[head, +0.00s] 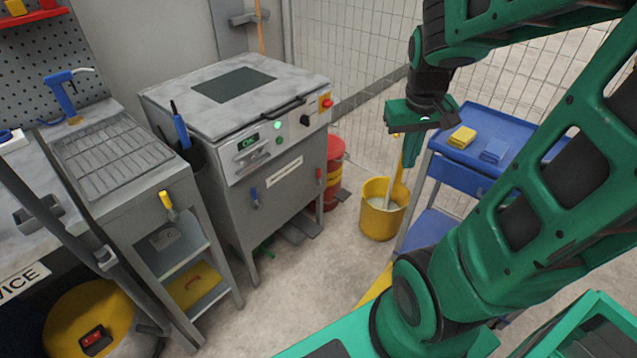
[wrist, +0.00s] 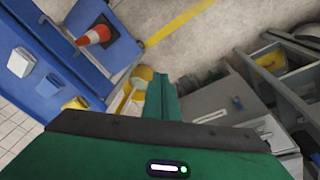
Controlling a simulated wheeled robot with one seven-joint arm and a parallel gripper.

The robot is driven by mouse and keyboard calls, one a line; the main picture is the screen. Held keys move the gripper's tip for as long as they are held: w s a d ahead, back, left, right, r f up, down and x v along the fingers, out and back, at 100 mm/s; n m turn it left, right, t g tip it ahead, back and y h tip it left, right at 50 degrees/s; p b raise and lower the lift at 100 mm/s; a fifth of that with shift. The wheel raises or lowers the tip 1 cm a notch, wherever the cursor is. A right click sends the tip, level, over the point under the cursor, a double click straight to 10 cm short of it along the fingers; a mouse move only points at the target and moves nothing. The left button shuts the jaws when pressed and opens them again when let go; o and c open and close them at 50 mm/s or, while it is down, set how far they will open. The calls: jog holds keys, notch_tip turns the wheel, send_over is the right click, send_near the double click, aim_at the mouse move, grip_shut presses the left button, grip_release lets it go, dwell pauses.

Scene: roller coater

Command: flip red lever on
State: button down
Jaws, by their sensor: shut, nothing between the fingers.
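The red lever (head: 320,176) is a small handle at the right end of the front of the grey roller coater (head: 278,170). It hangs roughly downward. A similar blue lever (head: 255,198) is on the left part of the same front. My gripper (head: 411,163) is shut and empty, pointing down, to the right of the machine and apart from the lever. Its green fingers (wrist: 163,95) also show pressed together in the wrist view. I cannot make out the red lever in the wrist view.
A yellow bucket (head: 381,222) stands below my gripper, and a red drum (head: 334,165) stands beside the machine. A blue cart (head: 470,150) with yellow and blue items is at the right. A bench with a yellow lever (head: 167,204) is at the left. Open floor (head: 300,275) lies in front.

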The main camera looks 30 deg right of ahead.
jog(key=w+d+f+n+t+h, duration=0.1)
jog(key=w+d+f+n+t, duration=0.25)
jog(key=w+f, duration=0.65)
jog(key=w+d+f+n+t+h, duration=0.2)
jog(key=w+d+f+n, duration=0.2)
jog(key=w, duration=1.2)
jog(key=w+d+f+n+t+h, duration=0.1)
jog(key=w+d+f+n+t, duration=0.2)
jog(key=w+f, duration=0.7)
jog(key=w+a+f+n+t, duration=0.2)
jog(key=w+f+n, duration=0.15)
jog(key=f, duration=0.35)
jog(key=w+a+f+n+t, duration=0.2)
jog(key=w+f, duration=0.3)
jog(key=f, duration=0.1)
jog(key=s+a+f+n+t+y, duration=0.1)
jog(key=s+a+f+n+t, duration=0.2)
jog(key=s+a+f, duration=0.4)
notch_tip(320, 180, down, 6)
jog(key=shift+s+r+n+t, duration=0.15)
jog(key=shift+r+n+t, duration=0.15)
jog(key=shift+n, duration=0.3)
jog(key=shift+y, duration=0.4)
